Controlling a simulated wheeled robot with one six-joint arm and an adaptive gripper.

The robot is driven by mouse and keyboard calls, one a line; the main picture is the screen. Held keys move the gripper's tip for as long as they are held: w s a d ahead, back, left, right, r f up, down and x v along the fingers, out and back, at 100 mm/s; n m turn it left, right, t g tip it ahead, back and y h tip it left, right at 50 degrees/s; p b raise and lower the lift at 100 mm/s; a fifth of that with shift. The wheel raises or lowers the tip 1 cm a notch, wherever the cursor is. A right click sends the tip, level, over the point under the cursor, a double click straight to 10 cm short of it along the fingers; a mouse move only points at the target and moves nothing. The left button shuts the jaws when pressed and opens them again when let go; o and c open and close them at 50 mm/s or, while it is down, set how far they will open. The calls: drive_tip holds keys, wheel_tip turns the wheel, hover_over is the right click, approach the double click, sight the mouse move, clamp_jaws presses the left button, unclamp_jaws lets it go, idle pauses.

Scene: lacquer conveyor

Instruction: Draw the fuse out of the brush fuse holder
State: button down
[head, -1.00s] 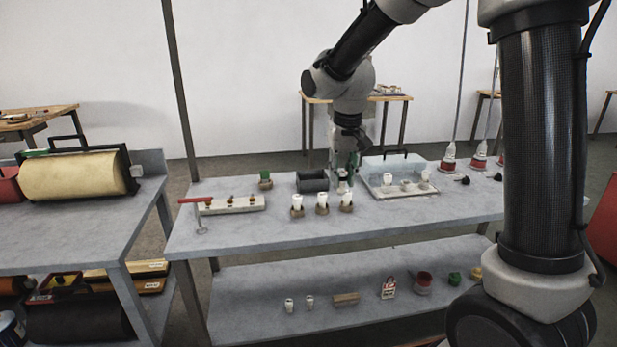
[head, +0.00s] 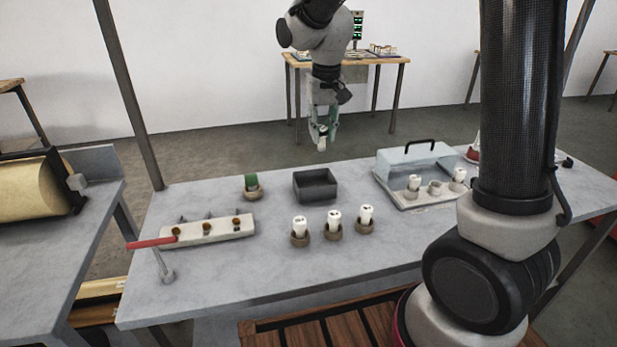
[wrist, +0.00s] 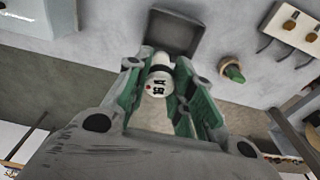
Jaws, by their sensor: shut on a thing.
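My gripper (head: 323,134) is raised above and behind the bench's far edge. It is shut on a white fuse (wrist: 160,82). In the wrist view, the fuse sits between the green fingers, its end showing a red dot and dark lettering ending in "A". In the head view, the white fuse (head: 321,144) hangs below the fingertips, clear of the bench. Three round brown holders stand in front, each with a white fuse upright in it: left (head: 300,240), middle (head: 333,232) and right (head: 365,226). I cannot tell which holder is the brush one.
A dark open bin (head: 316,186) stands at the bench's back. A clear-lidded tray (head: 420,203) at right holds small holders; its middle one (head: 434,187) looks empty.

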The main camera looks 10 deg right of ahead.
sight(322, 147)
drive_tip(key=shift+w+f, duration=0.1)
drive_tip(key=shift+f, duration=2.9)
drive_tip(key=c, duration=1.1)
unclamp_jaws()
drive_tip(key=shift+c, duration=0.2)
drive_tip(key=r, duration=0.4)
drive_tip(key=s+r, duration=0.1)
drive_tip(key=r, duration=0.7)
drive_tip(key=shift+s, duration=0.25)
